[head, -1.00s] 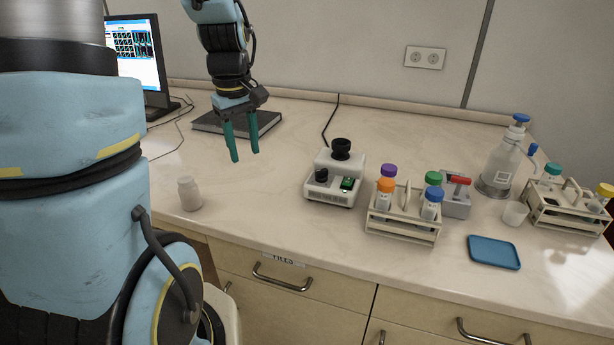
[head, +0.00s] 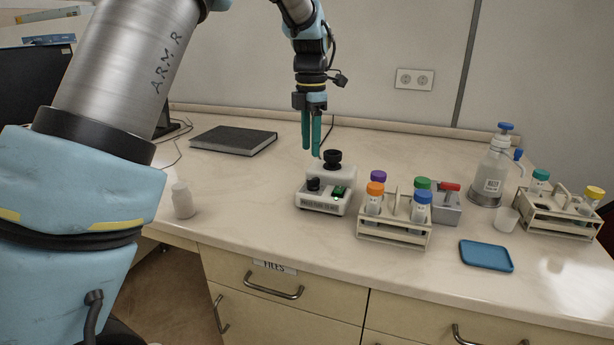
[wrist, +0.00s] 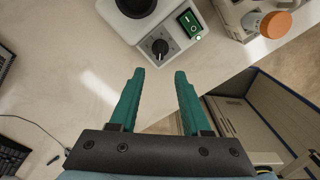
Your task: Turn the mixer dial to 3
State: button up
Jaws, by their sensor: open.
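The mixer (head: 326,194) is a small white device on the counter, with a black round cup on top. Its black dial (head: 314,184) is on the front left, beside a green switch (head: 339,191). In the wrist view the dial (wrist: 160,46) shows a pointer line and scale marks around it; the numbers are too small to read. My gripper (head: 312,152) points down above and behind the mixer in the head view. In the wrist view its two teal fingers (wrist: 157,76) are apart and empty, with the dial just beyond the fingertips, not touched.
A rack (head: 394,236) of colour-capped tubes stands right of the mixer, close to it. A blue tray (head: 486,256), a wash bottle (head: 490,172) and a second rack (head: 556,220) are further right.

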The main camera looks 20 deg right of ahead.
aim_at(313, 184)
notch_tip(313, 184, down, 9)
jog(key=shift+r+p, duration=0.1)
jog(key=shift+p, duration=0.7)
jog(key=shift+c, duration=0.2)
grip_shut()
